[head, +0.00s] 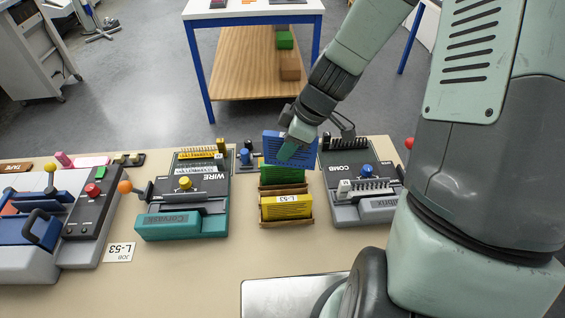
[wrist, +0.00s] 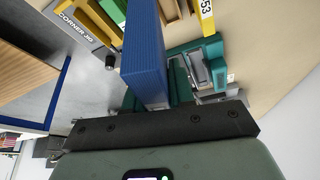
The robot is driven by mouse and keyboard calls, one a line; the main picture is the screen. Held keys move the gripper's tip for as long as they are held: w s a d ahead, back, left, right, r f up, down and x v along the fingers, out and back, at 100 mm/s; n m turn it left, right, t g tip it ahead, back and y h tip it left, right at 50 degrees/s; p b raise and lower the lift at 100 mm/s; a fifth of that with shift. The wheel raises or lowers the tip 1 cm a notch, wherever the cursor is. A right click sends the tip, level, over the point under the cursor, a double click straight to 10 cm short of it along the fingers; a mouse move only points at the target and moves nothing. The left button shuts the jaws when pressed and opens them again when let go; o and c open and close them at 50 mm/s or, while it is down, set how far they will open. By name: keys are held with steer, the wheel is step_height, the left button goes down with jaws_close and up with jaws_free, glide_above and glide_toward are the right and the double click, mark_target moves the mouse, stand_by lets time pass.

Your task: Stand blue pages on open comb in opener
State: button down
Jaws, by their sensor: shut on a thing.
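The blue pages (head: 276,145) are a thick block in my gripper (head: 290,150), above the holder in the middle of the bench. They also show in the wrist view (wrist: 142,50), standing out from the gripper. The gripper is shut on them; its teal fingers partly cover them. The opener is the grey COMB machine (head: 346,170) to the right, apart from the pages. A pale comb (head: 365,187) with a row of teeth lies across its front; how far it is open is too small to tell. My arm hides the machine's right end.
A brown holder (head: 286,220) carries green pages (head: 282,173) and yellow pages (head: 286,206) below the blue pages. The teal-fronted WIRE machine (head: 184,205) stands left of it. A blue-legged table (head: 252,15) stands behind the bench. Bare bench lies in front of the holder.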

steer(key=w+d+r+m+t+h, duration=0.3)
steer(key=d+r+m, duration=0.5)
steer(key=r+m, duration=0.45)
steer(key=shift+s+d+f+n+g+y, duration=0.6)
steer(key=shift+s+d+f+n, duration=0.5)
steer(key=shift+d+f+n, duration=1.95)
steer(key=shift+s+d+f+n+g+y, duration=0.7)
steer(key=shift+d+f+n, duration=1.1)
steer(key=shift+f, duration=2.35)
steer(key=shift+s+d+f+n+g+y, duration=0.3)
steer(key=shift+s+d+f+n+g, duration=0.4)
steer(key=shift+s+d+f+n, duration=1.8)
steer(key=shift+n, duration=0.4)
steer(key=shift+w+a+f, duration=0.25)
steer(key=shift+w+f, duration=0.3)
steer(key=shift+f, duration=0.3)
steer(key=shift+w+a+f, duration=0.25)
steer(key=shift+w+f, duration=0.25)
steer(key=shift+f, duration=0.3)
steer(key=c, duration=1.2)
jaws_free()
steer(key=shift+c, duration=0.2)
